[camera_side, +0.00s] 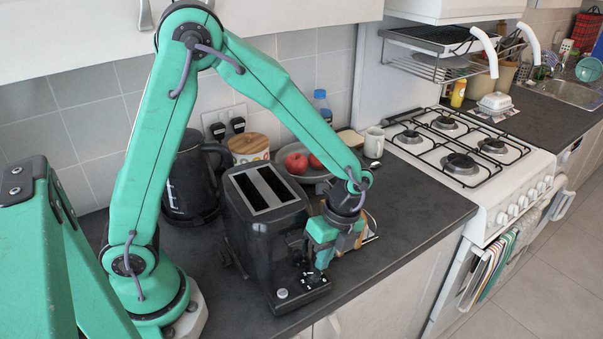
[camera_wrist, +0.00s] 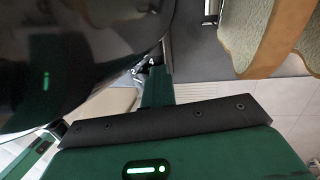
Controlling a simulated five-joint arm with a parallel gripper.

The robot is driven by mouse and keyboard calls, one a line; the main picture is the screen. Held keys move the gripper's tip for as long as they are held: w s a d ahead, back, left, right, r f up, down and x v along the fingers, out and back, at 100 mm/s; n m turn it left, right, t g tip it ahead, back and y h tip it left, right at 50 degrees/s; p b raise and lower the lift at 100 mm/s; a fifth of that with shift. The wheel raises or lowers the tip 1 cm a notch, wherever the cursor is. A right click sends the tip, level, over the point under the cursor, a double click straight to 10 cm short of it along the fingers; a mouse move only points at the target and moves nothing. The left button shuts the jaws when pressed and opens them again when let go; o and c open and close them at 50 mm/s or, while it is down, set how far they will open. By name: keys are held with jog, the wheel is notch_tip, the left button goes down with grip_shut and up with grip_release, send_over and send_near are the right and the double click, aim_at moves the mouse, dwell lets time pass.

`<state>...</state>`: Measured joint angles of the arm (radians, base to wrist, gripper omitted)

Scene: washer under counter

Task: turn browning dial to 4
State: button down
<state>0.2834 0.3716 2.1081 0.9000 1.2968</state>
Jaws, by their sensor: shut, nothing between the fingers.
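The black toaster (camera_side: 262,240) stands on the counter with two empty-looking slots on top. Its browning dial (camera_side: 309,279), with small white marks around it, is low on the end facing the side camera. My gripper (camera_side: 320,267) points down at the dial with its fingers shut and empty. The fingertips are at or just above the dial and partly cover it; I cannot tell whether they touch. In the wrist view the toaster's glossy dark body (camera_wrist: 70,60) fills the left, beside my green finger (camera_wrist: 157,88). The dial's setting is too small to read.
Bread slices (camera_wrist: 265,35) stand close beside the toaster, mostly behind my gripper in the side view. The counter (camera_side: 415,205) toward the stove is clear.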

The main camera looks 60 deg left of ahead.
jog(key=shift+d+f, duration=0.1)
jog(key=shift+d, duration=0.45)
jog(key=shift+s+d, duration=0.2)
jog(key=shift+d, duration=0.15)
dwell(0.6)
jog(key=shift+w, duration=0.1)
jog(key=shift+w+d, duration=0.15)
jog(key=shift+w, duration=0.15)
jog(key=shift+w, duration=0.1)
jog(key=s+v, duration=0.1)
jog(key=v, duration=0.5)
jog(key=shift+s+a, duration=0.15)
jog(key=shift+a, duration=0.05)
dwell(0.4)
